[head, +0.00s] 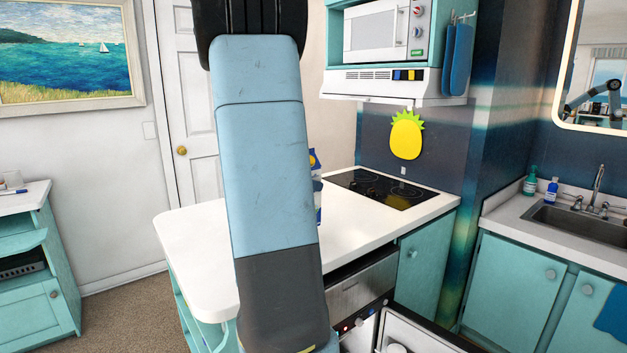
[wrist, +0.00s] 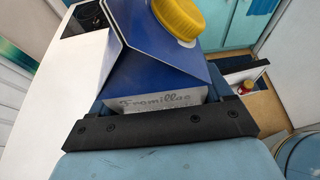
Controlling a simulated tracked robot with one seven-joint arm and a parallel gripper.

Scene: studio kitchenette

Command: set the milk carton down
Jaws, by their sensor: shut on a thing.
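The milk carton is blue and white with a yellow screw cap. In the wrist view the carton (wrist: 150,50) fills the middle, its blue sloped top and lettered white band facing me. My gripper (wrist: 158,120) is shut on it, with a dark bar across the near side. In the head view only a narrow blue strip of the carton (head: 317,190) shows past the right edge of my arm. It appears over the white counter (head: 190,240). My arm hides my gripper there. I cannot tell whether the carton's base touches the counter.
A black cooktop (head: 380,188) is set into the counter's far right part. The counter's left part is bare. A microwave (head: 376,33) hangs above. An open compartment (head: 415,332) with a white item is below at the front. A sink (head: 580,220) is at right.

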